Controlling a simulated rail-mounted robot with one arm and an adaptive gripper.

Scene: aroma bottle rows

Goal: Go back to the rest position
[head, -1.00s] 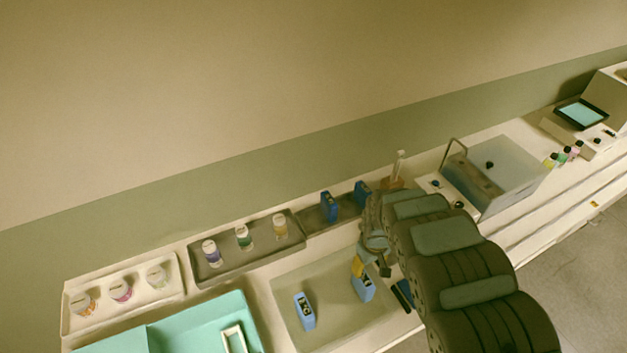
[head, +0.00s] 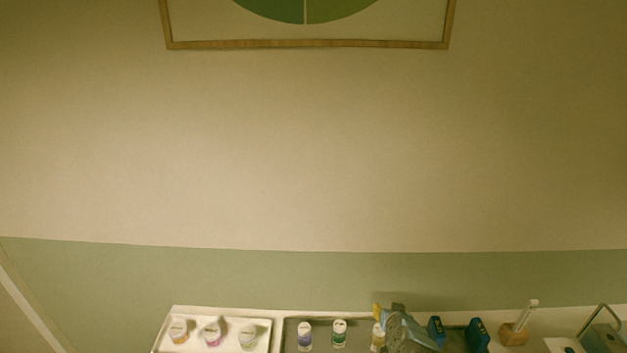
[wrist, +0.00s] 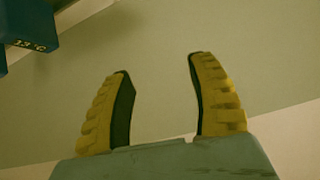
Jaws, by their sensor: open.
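My gripper shows in the wrist view (wrist: 160,105) with its two yellow ridged fingers apart and nothing between them. Behind the fingers is a plain pale surface. In the head view my gripper (head: 379,314) is at the bottom, in front of the grey tray (head: 290,338). It partly hides a bottle with a yellowish label (head: 378,338). A purple-labelled bottle (head: 305,336) and a green-labelled bottle (head: 339,333) stand upright in the tray to its left. Two blue devices (head: 436,331) (head: 477,335) stand to its right.
A white tray (head: 222,319) with three jars stands at the left. A wooden holder (head: 513,335) and a metal-handled container (head: 603,338) are at the right. A blue device with a display (wrist: 35,28) is at the wrist view's upper left. A framed picture (head: 308,44) hangs on the bare wall.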

